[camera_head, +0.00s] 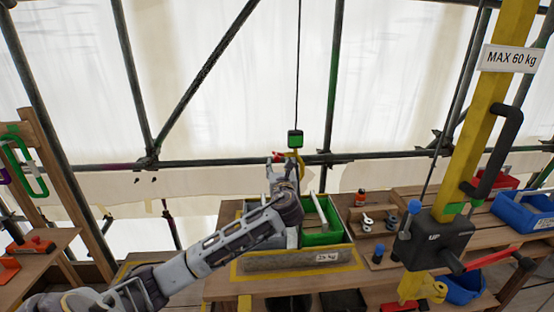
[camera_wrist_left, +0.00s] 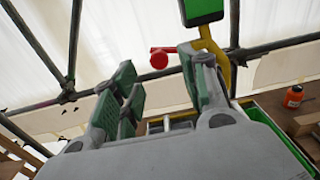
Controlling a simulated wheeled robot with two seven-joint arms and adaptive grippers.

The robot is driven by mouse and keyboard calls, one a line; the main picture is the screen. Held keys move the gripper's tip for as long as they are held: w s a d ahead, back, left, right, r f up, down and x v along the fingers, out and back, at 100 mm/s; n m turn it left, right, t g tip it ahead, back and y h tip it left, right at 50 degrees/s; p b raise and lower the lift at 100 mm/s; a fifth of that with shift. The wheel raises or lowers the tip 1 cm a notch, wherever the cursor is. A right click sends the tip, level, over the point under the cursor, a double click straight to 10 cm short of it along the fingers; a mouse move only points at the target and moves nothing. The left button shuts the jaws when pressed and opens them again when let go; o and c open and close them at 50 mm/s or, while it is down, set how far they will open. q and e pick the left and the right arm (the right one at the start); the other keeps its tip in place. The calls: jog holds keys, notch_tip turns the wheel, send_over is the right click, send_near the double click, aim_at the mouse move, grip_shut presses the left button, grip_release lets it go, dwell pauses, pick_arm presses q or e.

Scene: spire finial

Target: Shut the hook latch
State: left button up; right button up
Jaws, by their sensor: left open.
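A yellow hook (camera_head: 300,158) hangs from a green block (camera_head: 295,139) on a cable. In the left wrist view the hook (camera_wrist_left: 212,45) passes behind my right-hand finger, so its lower part is mostly hidden. A red latch lever with a round knob (camera_wrist_left: 158,60) sticks out to the left of the hook. My left gripper (camera_head: 281,166) is raised beside the hook, overlapping it in the head view. In the left wrist view the gripper (camera_wrist_left: 160,78) is open, its green-padded fingers apart, with the red knob showing beyond the gap. I cannot tell whether anything touches. My right gripper is out of view.
Below the hook stands a green bin (camera_head: 322,232) on a wooden bench, behind a grey block with a weight label (camera_head: 327,257). A yellow post (camera_head: 470,140) with a black control box (camera_head: 432,240) rises at right. A blue bin (camera_head: 522,212) is farther right.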

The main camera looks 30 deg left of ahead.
aim_at(277, 160)
pick_arm(q)
jog(key=shift+p+x, duration=0.45)
jog(key=shift+x, duration=2.5)
jog(key=shift+c, duration=0.5)
grip_shut()
